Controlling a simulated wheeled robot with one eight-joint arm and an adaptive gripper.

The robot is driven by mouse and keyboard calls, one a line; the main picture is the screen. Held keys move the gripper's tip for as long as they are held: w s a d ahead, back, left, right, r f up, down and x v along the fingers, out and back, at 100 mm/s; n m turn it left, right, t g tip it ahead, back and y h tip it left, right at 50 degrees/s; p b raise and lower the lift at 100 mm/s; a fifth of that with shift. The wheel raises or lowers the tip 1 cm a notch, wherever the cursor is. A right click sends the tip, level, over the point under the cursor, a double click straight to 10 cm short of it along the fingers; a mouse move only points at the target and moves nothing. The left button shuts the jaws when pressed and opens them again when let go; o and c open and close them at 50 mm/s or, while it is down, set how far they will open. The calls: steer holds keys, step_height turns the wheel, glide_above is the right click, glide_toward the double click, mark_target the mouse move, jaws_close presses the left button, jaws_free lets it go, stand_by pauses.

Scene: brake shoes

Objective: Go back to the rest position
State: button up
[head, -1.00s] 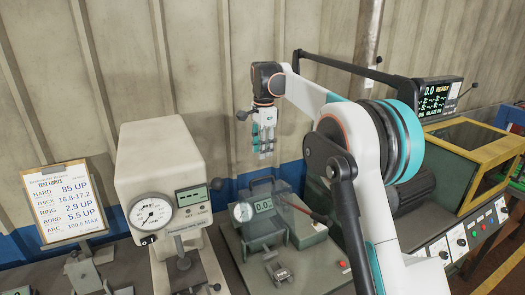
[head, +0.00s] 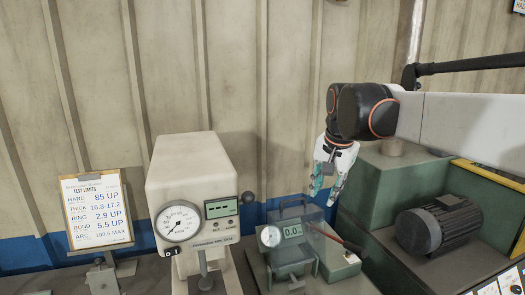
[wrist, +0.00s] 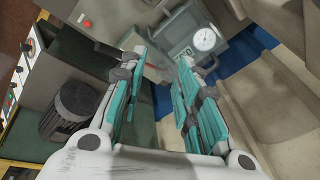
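My gripper (head: 328,190) hangs pointing down in the head view, in front of the wall and above the right side of the small gauge tester (head: 292,240). In the wrist view its two teal-padded fingers (wrist: 158,75) stand apart with nothing between them, so it is open and empty. The small tester, with a round dial, also shows beyond the fingers in the wrist view (wrist: 190,35). No brake shoe can be made out in my gripper.
A tall white tester (head: 190,185) with a dial stands left of my gripper. A test limits board (head: 97,212) is at the far left. A dark motor (head: 440,228) and green machine housing (head: 385,205) lie close on the right. The wall (head: 240,80) is behind.

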steer(key=s+d+f+n+t+b, duration=0.2)
steer(key=s+f+n+b, duration=0.1)
steer(key=s+f, duration=0.6)
steer(key=s+d+f+n+t+b, duration=0.1)
steer(key=s+d+f+n+b, duration=0.1)
steer(key=s+f, duration=0.8)
steer(key=s+n+b, duration=0.1)
steer(key=s+n, duration=0.1)
steer(key=s, duration=0.5)
steer(key=shift+n+t, duration=0.4)
